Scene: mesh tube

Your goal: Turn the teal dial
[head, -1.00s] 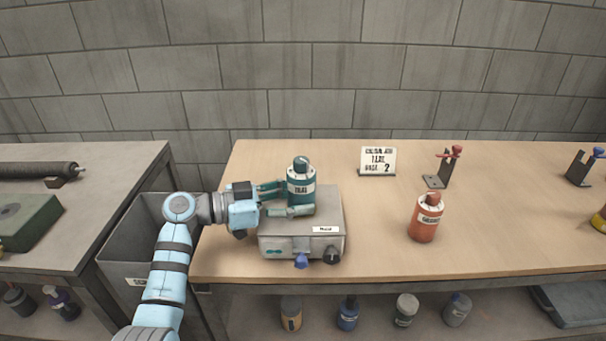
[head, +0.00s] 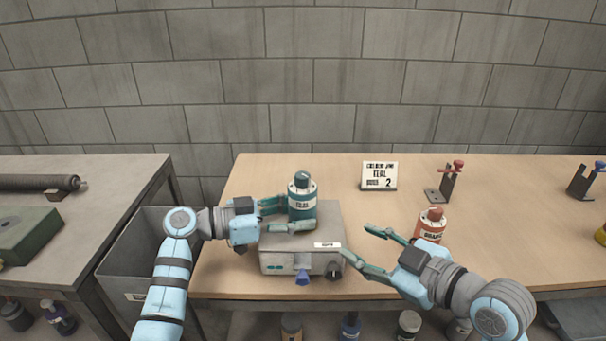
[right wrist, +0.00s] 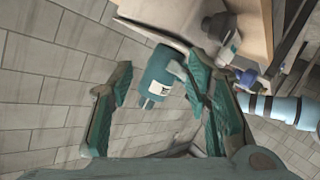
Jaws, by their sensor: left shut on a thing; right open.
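The box front has a blue knob (head: 302,278), a black knob (head: 333,271) and small teal marks (head: 273,267); I cannot make out a clear teal dial there. My right gripper (head: 357,243) is open and empty by the box's front right side. In the right wrist view, the teal bottle (right wrist: 157,78) shows beyond the open fingers.
An orange bottle (head: 431,224) stands just behind my right gripper. A sign (head: 379,175) reading TEAL and 2 stands behind, with a red-topped bracket (head: 447,182) to its right. A grey bin (head: 140,245) is at the left.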

